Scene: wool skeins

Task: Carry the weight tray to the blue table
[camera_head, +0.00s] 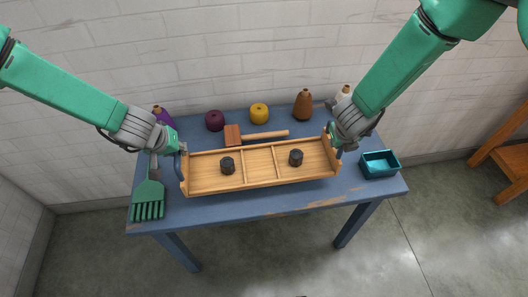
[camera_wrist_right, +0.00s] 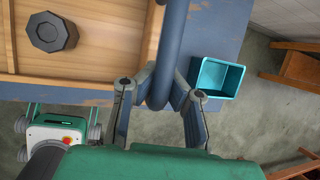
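The weight tray (camera_head: 258,152), a long wooden tray with dividers, is over the blue table (camera_head: 285,207). I cannot tell if it rests on it. Two dark weights sit in it, a left one (camera_head: 227,166) and a right one (camera_head: 296,158); one also shows in the right wrist view (camera_wrist_right: 52,32). My left gripper (camera_head: 179,149) is at the tray's left end by a blue handle; its fingers are too small to read. My right gripper (camera_wrist_right: 164,85) has its fingers closed in on both sides of the tray's right blue handle (camera_wrist_right: 172,40).
Purple (camera_head: 215,120) and yellow (camera_head: 259,113) skeins, a brown cone (camera_head: 303,105) and a wooden mallet (camera_head: 262,135) lie behind the tray. A wooden stool (camera_head: 510,160) stands right; a brick wall is behind.

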